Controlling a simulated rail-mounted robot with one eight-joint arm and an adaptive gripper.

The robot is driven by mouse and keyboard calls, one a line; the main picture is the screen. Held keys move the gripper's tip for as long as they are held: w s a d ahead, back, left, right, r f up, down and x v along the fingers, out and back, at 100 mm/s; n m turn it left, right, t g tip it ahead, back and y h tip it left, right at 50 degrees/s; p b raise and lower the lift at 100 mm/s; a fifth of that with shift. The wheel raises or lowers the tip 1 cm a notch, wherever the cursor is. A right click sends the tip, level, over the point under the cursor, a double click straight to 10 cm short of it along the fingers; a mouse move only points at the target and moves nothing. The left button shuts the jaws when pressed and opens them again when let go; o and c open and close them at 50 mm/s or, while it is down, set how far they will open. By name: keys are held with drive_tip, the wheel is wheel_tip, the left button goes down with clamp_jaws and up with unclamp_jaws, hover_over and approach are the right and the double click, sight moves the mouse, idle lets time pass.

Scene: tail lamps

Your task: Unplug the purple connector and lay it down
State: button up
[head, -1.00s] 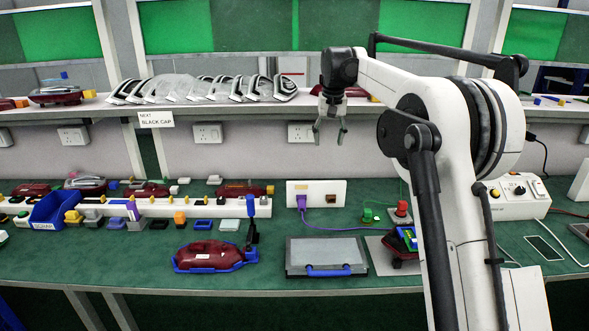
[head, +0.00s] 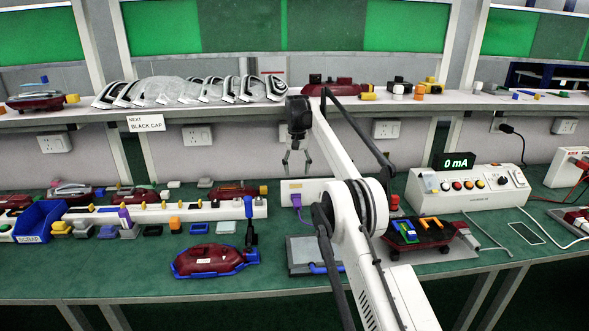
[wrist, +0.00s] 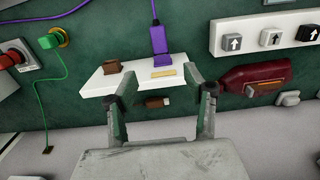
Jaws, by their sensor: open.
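The purple connector (head: 296,200) sits plugged at the left part of a white socket block (head: 318,186) on the green bench. In the wrist view the purple connector (wrist: 159,42) stands at the white block (wrist: 97,84), with its purple cable leading up the picture. A brown connector (wrist: 113,66) is on the same block. My gripper (head: 297,168) is open and empty, apparently above the block. In the wrist view my gripper (wrist: 155,80) has its two fingers apart, with the connector between them in the picture but beyond the tips. My arm hides part of the block in the head view.
A dark red lamp in a blue frame (head: 210,261) lies at the front. A grey board (head: 303,262) is partly behind my arm. A control box (head: 468,190) stands right. A green plug (wrist: 49,41) and its cable are close by. Bare bench shows around the connector's cable.

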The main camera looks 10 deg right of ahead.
sight(297, 201)
wheel_tip(297, 201, down, 13)
drive_tip(key=shift+f+b, duration=0.2)
drive_tip(key=shift+b, duration=0.7)
drive_tip(key=shift+c, duration=0.2)
clamp_jaws()
